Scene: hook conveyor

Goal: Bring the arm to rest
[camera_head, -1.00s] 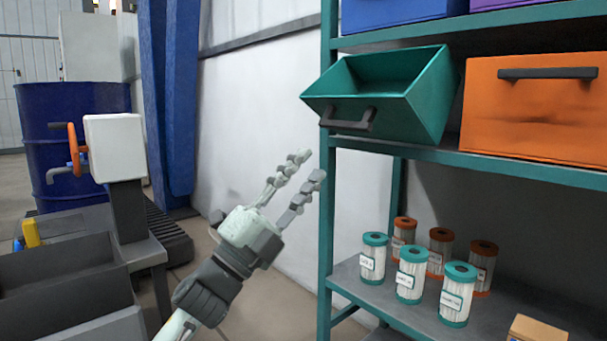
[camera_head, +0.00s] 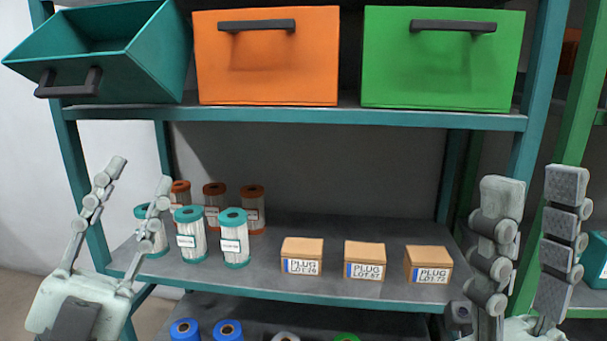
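My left gripper (camera_head: 141,173) points up at the lower left, in front of the shelf's left post. Its fingers are spread and nothing is between them. It overlaps the leftmost teal-capped filter (camera_head: 152,240) in the view; I cannot tell that they touch. My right gripper (camera_head: 535,188) points up at the lower right, in front of the rack's right post. Its fingers are apart with nothing between them.
The teal rack (camera_head: 340,117) holds a tilted teal bin (camera_head: 120,60), an orange bin (camera_head: 268,65) and a green bin (camera_head: 440,70). Below stand teal-capped and brown-capped filters (camera_head: 253,208) and cardboard PLUG boxes (camera_head: 364,261). Blue-capped items (camera_head: 228,330) show lower down.

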